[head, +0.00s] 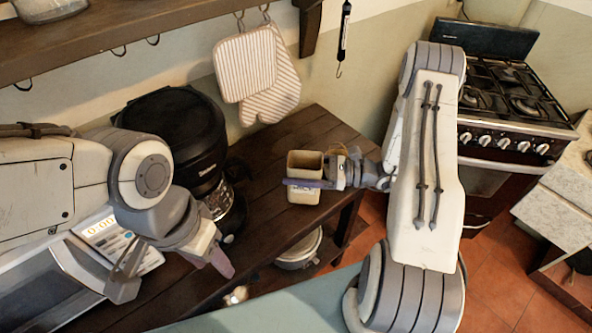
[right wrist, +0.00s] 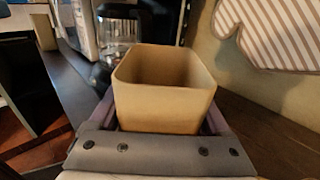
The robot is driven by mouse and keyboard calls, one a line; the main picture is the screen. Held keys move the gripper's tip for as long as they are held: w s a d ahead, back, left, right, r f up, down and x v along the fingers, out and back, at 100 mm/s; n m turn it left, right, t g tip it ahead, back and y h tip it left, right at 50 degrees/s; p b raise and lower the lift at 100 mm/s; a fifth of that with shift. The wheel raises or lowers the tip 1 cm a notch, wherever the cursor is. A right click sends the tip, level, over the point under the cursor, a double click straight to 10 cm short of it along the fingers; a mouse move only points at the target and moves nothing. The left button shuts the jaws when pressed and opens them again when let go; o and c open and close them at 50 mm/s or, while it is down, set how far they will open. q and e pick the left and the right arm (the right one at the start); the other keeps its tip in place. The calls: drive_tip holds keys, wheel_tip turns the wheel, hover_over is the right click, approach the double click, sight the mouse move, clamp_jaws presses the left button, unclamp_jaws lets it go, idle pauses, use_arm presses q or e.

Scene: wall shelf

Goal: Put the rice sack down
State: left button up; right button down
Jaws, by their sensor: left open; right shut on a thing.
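My left gripper (head: 174,270) is open and empty at the lower left.
A black coffee maker (head: 180,135) stands on the bench to the left, with a silver appliance (head: 60,285) nearer me. A pot (head: 299,250) sits below the bench. Striped mitts (head: 247,65) hang above. A stove (head: 505,100) stands at right. Bare bench lies behind the container.

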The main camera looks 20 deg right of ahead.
drive_tip(key=shift+f, duration=0.6)
drive_tip(key=shift+f, duration=0.2)
unclamp_jaws()
drive_tip(key=shift+r, duration=0.1)
